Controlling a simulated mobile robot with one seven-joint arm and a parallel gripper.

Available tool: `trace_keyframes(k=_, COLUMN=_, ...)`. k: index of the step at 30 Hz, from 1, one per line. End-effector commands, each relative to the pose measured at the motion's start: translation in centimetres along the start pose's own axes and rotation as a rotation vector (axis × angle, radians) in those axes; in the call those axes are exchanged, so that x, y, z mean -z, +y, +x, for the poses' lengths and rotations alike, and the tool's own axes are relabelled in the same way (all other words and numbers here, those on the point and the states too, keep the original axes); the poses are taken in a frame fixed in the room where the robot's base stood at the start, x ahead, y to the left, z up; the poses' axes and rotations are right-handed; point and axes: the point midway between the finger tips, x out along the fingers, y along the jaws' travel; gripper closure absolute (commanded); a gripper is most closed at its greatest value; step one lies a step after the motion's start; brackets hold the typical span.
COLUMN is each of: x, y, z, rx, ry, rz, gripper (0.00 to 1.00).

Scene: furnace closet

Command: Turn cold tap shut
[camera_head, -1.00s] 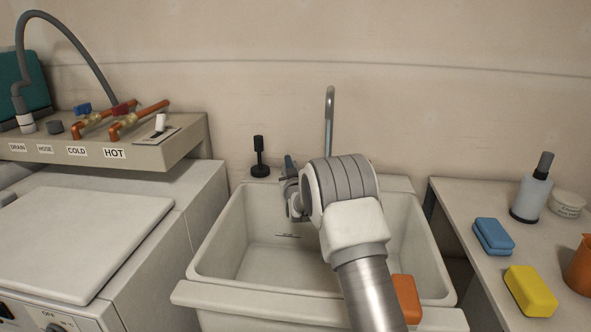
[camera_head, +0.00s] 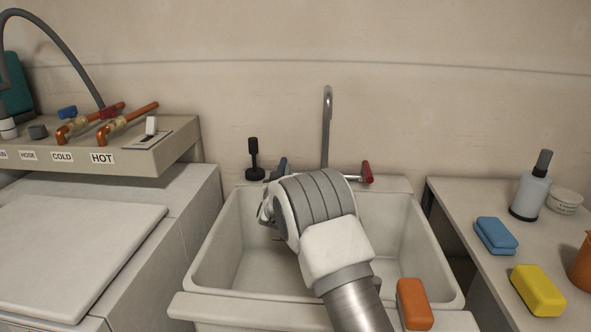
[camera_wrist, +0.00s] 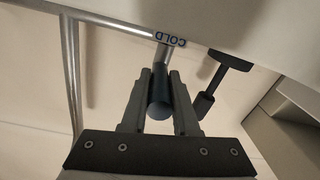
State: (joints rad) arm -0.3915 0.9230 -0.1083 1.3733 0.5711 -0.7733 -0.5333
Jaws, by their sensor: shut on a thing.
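The cold tap's dark blue lever (camera_wrist: 159,104) is in the wrist view, below the printed COLD label. My gripper (camera_wrist: 159,80) has one finger on each side of this lever and is shut on it. In the head view the lever's blue end (camera_head: 280,168) shows at the back left of the sink, just above my wrist. My gripper (camera_head: 266,210) is mostly hidden there behind my own wrist. The spout (camera_head: 327,125) rises at the sink's back. A red lever (camera_head: 367,172) is to its right.
A black upright fitting (camera_head: 255,160) stands left of the tap, close to my gripper. The sink (camera_head: 245,297) has an orange block (camera_head: 414,304) on its front rim. A washer (camera_head: 75,240) is left; a counter (camera_head: 455,200) with sponges and a bottle is right.

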Motion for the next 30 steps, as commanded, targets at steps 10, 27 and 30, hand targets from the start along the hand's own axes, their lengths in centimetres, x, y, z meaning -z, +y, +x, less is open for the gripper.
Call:
trace_keyframes(k=10, x=0.49, y=-0.13, z=0.08, rx=-0.060, ry=-0.005, rz=0.000, gripper=1.00)
trace_keyframes(k=27, x=0.23, y=-0.19, z=0.02, rx=-0.058, ry=-0.009, rz=0.000, gripper=0.42)
trace_keyframes(k=30, x=0.19, y=-0.19, z=0.00, rx=-0.057, ry=-0.010, rz=-0.001, gripper=0.42)
